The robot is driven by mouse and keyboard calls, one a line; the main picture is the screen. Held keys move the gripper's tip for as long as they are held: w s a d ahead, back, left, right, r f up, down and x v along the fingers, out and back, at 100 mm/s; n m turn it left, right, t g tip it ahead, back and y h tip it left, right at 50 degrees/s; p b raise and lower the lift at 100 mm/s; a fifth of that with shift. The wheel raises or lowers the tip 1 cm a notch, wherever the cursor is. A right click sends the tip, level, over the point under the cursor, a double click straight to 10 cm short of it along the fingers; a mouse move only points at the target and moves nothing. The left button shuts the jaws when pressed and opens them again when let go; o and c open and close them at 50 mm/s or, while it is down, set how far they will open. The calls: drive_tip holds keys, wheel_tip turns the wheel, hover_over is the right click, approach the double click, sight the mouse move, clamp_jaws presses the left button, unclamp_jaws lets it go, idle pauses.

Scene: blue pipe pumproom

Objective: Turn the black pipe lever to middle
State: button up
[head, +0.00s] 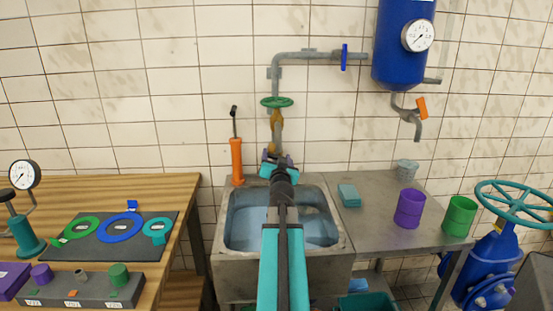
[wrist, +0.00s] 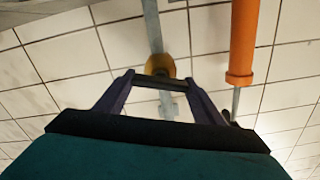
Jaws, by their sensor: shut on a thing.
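The black pipe lever (wrist: 155,82) shows in the wrist view as a dark bar spanning the gap between the purple fingers of my gripper (wrist: 157,84). My gripper is shut on it. Just beyond it is a brass-coloured valve body (wrist: 160,66) on the grey vertical pipe. In the head view my gripper (head: 278,160) is at the lower part of that pipe (head: 278,85), above the sink's back edge. My arm and gripper hide the lever there, so its exact angle cannot be told.
An orange hand pump (head: 237,160) stands close left of the pipe. A green handwheel (head: 277,102) is above my gripper. The water-filled sink (head: 338,235) is below. A teal sponge (head: 349,195), purple cup (head: 410,208) and green cup (head: 459,215) stand on the right counter.

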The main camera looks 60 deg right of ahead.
drive_tip(key=m, duration=0.5)
drive_tip(key=shift+s, duration=0.1)
drive_tip(key=shift+m, duration=0.3)
drive_tip(key=o, duration=1.1)
drive_tip(key=shift+c, duration=0.2)
drive_tip(key=shift+s+a, duration=0.1)
drive_tip(key=b+v, duration=0.5)
drive_tip(key=b, duration=0.1)
drive_tip(key=shift+a+f, duration=0.15)
drive_tip(key=shift+a, duration=0.05)
